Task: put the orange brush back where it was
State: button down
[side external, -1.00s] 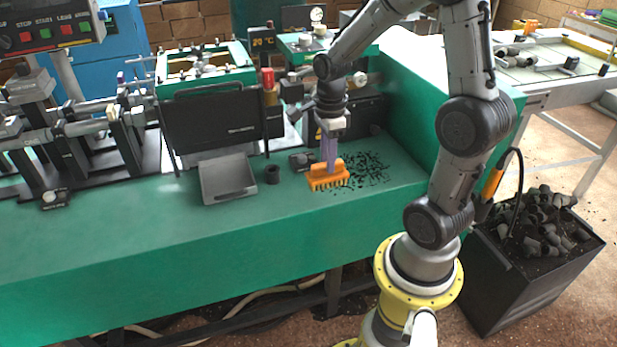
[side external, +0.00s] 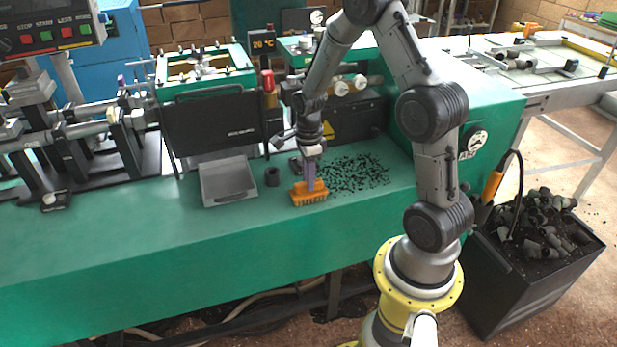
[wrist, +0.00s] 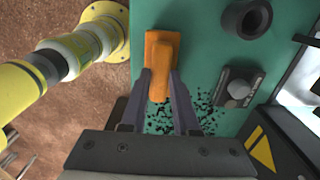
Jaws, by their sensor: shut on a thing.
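The orange brush (side external: 308,193) is upright at the front of the green machine bed, bristles down at the bench surface. My gripper (side external: 308,178) is above it with its fingers shut on the brush. In the wrist view the orange brush (wrist: 160,62) shows between the two purple-grey fingers of my gripper (wrist: 160,98). Scattered dark crumbs (side external: 355,174) lie on the green surface to the right of the brush. Whether the bristles press on the surface cannot be told.
A grey dustpan-like tray (side external: 228,182) lies to the left of the brush. A small black plug (side external: 272,176) stands between them, with a small knob block (wrist: 238,88) near it. A black bin (side external: 530,265) of dark plugs stands at the lower right.

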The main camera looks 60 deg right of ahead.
jog(key=shift+f, duration=0.1)
jog(key=c, duration=0.7)
grip_release()
jog(key=shift+o, duration=0.2)
